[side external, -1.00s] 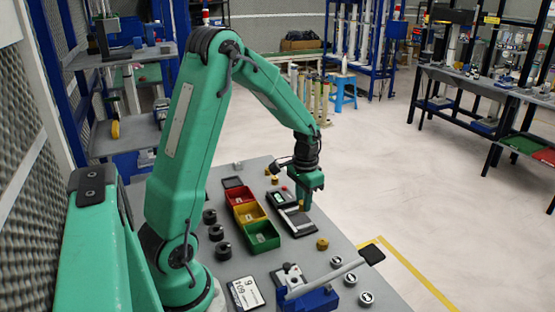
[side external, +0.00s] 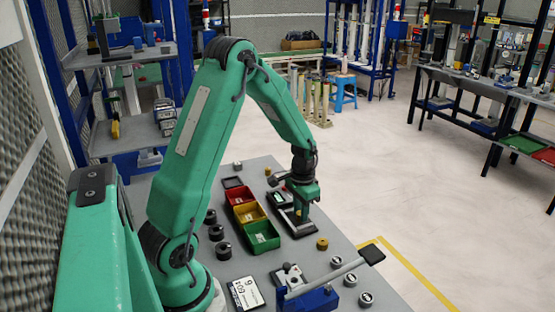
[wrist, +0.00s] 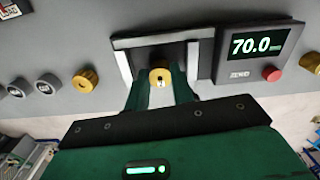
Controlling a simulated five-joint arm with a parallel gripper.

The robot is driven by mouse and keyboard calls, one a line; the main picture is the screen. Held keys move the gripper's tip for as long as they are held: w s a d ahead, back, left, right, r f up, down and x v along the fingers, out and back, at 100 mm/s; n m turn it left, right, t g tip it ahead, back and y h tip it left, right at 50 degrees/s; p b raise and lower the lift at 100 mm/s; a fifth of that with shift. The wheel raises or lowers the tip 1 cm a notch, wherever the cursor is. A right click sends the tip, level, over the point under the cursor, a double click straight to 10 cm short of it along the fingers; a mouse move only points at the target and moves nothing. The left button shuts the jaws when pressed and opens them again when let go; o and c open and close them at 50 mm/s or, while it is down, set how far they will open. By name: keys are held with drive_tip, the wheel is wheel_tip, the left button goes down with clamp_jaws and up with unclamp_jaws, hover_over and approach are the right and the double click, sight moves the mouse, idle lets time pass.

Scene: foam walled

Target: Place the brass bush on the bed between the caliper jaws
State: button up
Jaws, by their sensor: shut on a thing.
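My gripper (wrist: 162,88) is shut on the brass bush (wrist: 160,77), a short gold cylinder with a hole in its end. The bush sits between the green fingertips in the wrist view. Behind it is the caliper's dark bed (wrist: 157,54), with a pale jaw on the left (wrist: 123,66) and another on the right (wrist: 193,62). The bush appears between the two jaws; whether it touches the bed I cannot tell. In the side view my gripper (side external: 302,218) is low over the caliper (side external: 285,214), and its fingers hide the bush.
The caliper's display (wrist: 252,47) reads 70.0, with a red button (wrist: 271,74) below it. Another brass piece (wrist: 85,80) stands left of the caliper. Red, yellow and green bins (side external: 262,236) stand beside it. A blue vise with a long handle (side external: 310,299) is nearer the camera.

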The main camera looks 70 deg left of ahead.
drive_tip(key=shift+f, duration=0.1)
drive_tip(key=o, duration=0.7)
wheel_tip(320, 180, up, 12)
idle(0.7)
drive_tip(key=shift+r, duration=0.2)
